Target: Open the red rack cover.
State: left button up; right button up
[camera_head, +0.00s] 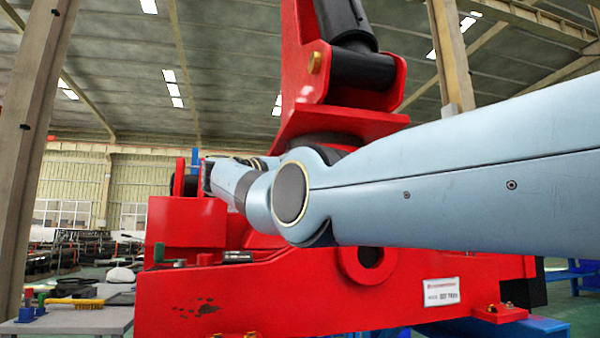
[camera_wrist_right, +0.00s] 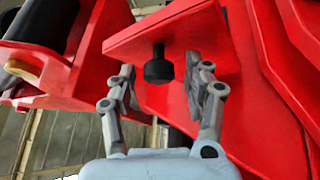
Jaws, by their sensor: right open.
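My right gripper (camera_wrist_right: 161,84) is open in the right wrist view, with one finger on each side of a black knob (camera_wrist_right: 159,66). The knob hangs on a short dark stem from a flat red panel (camera_wrist_right: 190,35), and I see gaps between it and both fingers. The panel looks like part of the red rack cover, but its outline is not fully shown. In the head view my right arm reaches leftward across the red crane stand (camera_head: 300,295). Its gripper is not clear there, and the knob cannot be made out. My left gripper is not in view.
A grey table (camera_head: 75,318) at the lower left holds a yellow-handled brush (camera_head: 75,303) and small coloured items. A red crane column (camera_head: 305,60) rises behind my arm. In the right wrist view, red plates (camera_wrist_right: 280,60) stand close on the right and a roller bracket (camera_wrist_right: 55,65) on the left.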

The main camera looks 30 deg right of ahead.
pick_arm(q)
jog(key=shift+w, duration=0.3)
pick_arm(e)
jog(key=v, duration=1.2)
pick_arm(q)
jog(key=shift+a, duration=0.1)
pick_arm(e)
jog(key=shift+a, duration=0.1)
